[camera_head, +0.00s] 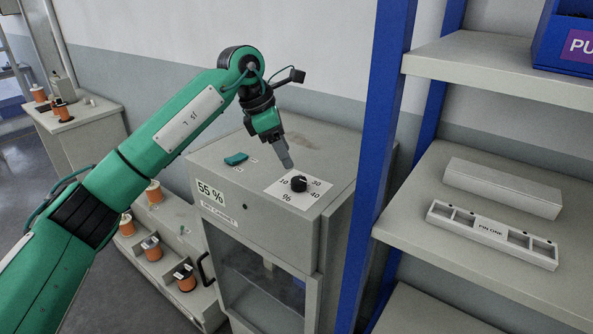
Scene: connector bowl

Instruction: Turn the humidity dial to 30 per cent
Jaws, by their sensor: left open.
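The humidity dial is a small black knob (299,183) on a white scale plate (294,198) on top of a grey dry cabinet (262,225). The plate carries the marks 10, 30 and 40 and a % sign; the top of the plate is partly hidden by my gripper. A label on the cabinet front reads 55 % (211,193). My left gripper (287,163) is open, pointing down just above and behind the knob, apart from it as far as I can tell. Which way the knob's pointer faces is too small to tell. My right gripper is not in view.
A blue-posted shelf rack (377,150) stands close to the cabinet's right side, holding a PIN ONE tray (490,235) and a blue bin (565,40). A small green object (236,159) lies on the cabinet top. Several copper spools stand on steps at left.

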